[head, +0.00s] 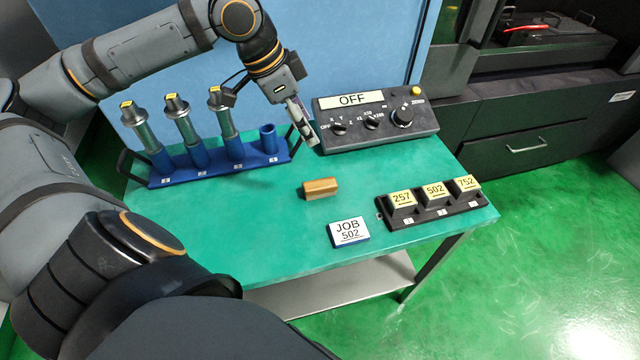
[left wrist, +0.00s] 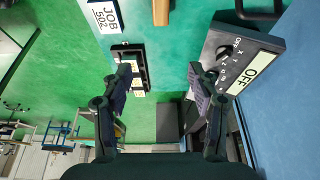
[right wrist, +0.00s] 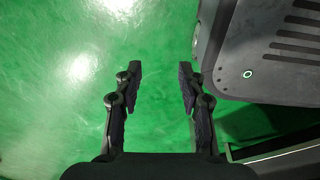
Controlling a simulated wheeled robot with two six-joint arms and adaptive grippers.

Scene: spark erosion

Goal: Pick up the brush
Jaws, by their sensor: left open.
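A short wooden block (head: 320,188), golden brown with a darker left end, lies on the green table top; it may be the brush, but I see no clear bristles. It also shows at the top edge of the left wrist view (left wrist: 161,12), partly cut off. My left gripper (head: 305,123) is above the back of the table, between the blue rack and the control box, behind the block and apart from it. Its fingers are spread and empty in the left wrist view (left wrist: 160,72). My right gripper (right wrist: 158,75) is open and empty over the green floor.
A blue rack (head: 220,167) with several holders stands at the back left. The control box (head: 375,125) reads OFF. A JOB 502 card (head: 348,232) and a black stand (head: 435,216) with yellow-labelled blocks lie in front. The table around the wooden block is clear.

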